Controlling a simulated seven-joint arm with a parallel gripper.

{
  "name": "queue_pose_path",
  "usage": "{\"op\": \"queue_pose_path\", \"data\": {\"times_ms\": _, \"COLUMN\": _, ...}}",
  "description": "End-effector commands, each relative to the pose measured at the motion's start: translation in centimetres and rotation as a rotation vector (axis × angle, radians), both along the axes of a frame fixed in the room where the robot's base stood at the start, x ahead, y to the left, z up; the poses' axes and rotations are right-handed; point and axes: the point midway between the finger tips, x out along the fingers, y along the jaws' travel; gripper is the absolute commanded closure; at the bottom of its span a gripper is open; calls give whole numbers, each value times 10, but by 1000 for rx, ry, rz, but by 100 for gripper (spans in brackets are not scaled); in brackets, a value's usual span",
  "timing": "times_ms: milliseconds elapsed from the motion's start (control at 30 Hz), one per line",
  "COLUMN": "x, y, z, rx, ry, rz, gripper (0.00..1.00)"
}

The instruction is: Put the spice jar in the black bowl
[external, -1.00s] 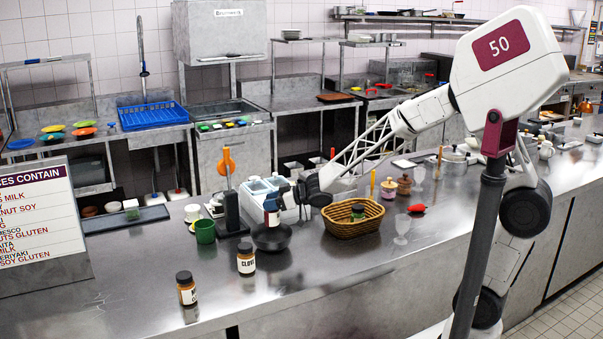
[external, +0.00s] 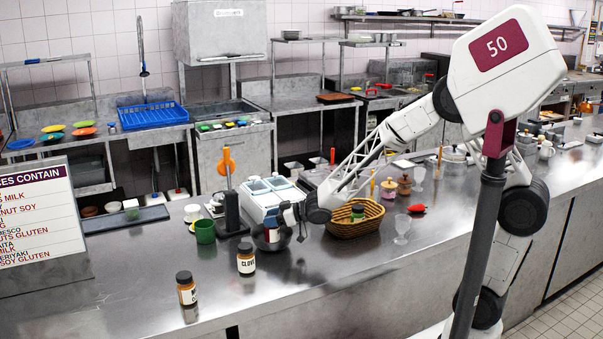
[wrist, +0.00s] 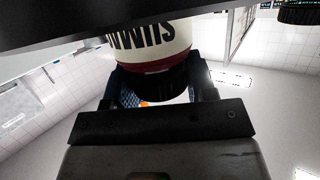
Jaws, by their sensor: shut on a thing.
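A spice jar (external: 274,236) with a white label and dark lid is held by my gripper (external: 287,214). The jar looks upright and low, in line with the black bowl (external: 286,243). Whether its base touches the bowl is hidden. The bowl sits on the steel counter, partly hidden behind the jar and my gripper. In the wrist view the jar (wrist: 150,42) shows upside down, its lid between the two fingers of my gripper (wrist: 158,88).
A clove jar (external: 246,260) and another jar (external: 186,290) stand on the counter at front left. A wicker basket (external: 355,227) with a green-lidded jar is right of the bowl. A green mug (external: 205,232), a dark stand with an orange-topped tool (external: 229,185) and a white-blue container (external: 270,194) are nearby.

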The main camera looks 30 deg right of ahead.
Motion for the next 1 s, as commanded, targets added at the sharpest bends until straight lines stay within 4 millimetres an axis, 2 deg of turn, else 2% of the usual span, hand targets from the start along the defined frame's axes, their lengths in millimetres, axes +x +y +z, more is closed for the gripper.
{"op": "queue_pose_path", "data": {"times_ms": 167, "x": 0, "y": 0, "z": -14, "rx": 1, "ry": -1, "rz": 0, "gripper": 79}}
{"op": "queue_pose_path", "data": {"times_ms": 633, "x": 0, "y": 0, "z": -18, "rx": 1, "ry": -1, "rz": 0, "gripper": 79}}
{"op": "queue_pose_path", "data": {"times_ms": 667, "x": 0, "y": 0, "z": -18, "rx": 0, "ry": -1, "rz": 0, "gripper": 44}}
{"op": "queue_pose_path", "data": {"times_ms": 700, "x": 0, "y": 0, "z": -18, "rx": 1, "ry": -1, "rz": 0, "gripper": 38}}
{"op": "queue_pose_path", "data": {"times_ms": 800, "x": 0, "y": 0, "z": -18, "rx": 1, "ry": -1, "rz": 0, "gripper": 23}}
{"op": "queue_pose_path", "data": {"times_ms": 1000, "x": 0, "y": 0, "z": -18, "rx": 1, "ry": -1, "rz": 0, "gripper": 23}}
